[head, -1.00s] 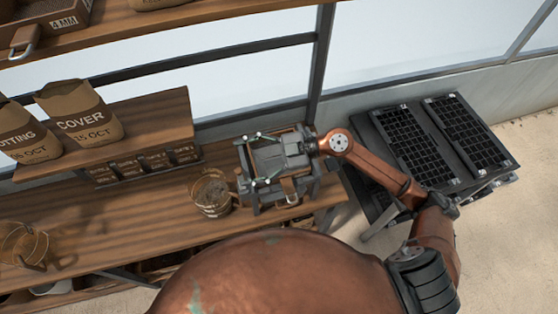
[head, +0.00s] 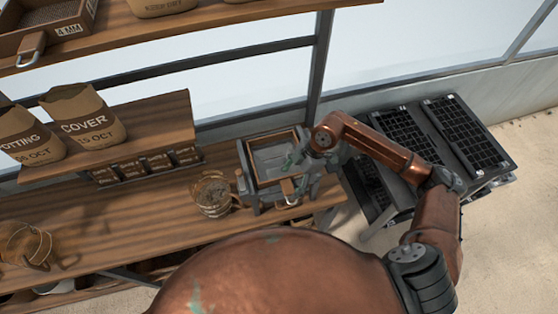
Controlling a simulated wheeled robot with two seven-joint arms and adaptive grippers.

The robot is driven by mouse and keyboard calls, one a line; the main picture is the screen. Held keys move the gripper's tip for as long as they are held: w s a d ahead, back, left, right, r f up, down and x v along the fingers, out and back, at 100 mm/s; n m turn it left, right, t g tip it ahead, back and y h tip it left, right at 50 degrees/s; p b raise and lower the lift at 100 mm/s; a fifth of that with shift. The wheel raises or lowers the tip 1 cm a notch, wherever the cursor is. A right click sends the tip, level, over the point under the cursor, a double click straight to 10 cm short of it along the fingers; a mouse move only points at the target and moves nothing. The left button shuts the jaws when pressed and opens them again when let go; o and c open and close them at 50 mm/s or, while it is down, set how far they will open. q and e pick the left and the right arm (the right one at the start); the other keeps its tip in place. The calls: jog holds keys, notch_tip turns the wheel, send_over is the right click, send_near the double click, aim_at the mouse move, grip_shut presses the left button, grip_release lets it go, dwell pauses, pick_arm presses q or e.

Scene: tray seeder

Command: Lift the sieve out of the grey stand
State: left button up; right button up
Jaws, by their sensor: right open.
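The sieve (head: 273,139) is a wooden-framed square tray sitting in the grey stand (head: 247,187) on the bench, with its handle (head: 288,188) pointing toward the front. My right gripper (head: 298,172) is open at the right front of the sieve, its greenish fingertips close to the handle. I cannot tell whether they touch it. The gripper and wrist hide part of the stand's right side. My left gripper is not in view.
A second sieve (head: 52,30) marked 4 MM lies on the upper shelf. Paper bags (head: 85,120) stand on the lower shelf. Black seed trays (head: 467,135) are stacked at right. The bench's left middle is mostly clear.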

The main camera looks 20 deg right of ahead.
jog(key=shift+x, duration=0.85)
jog(key=shift+c, duration=0.3)
jog(key=shift+r, duration=0.1)
jog(key=c, duration=1.3)
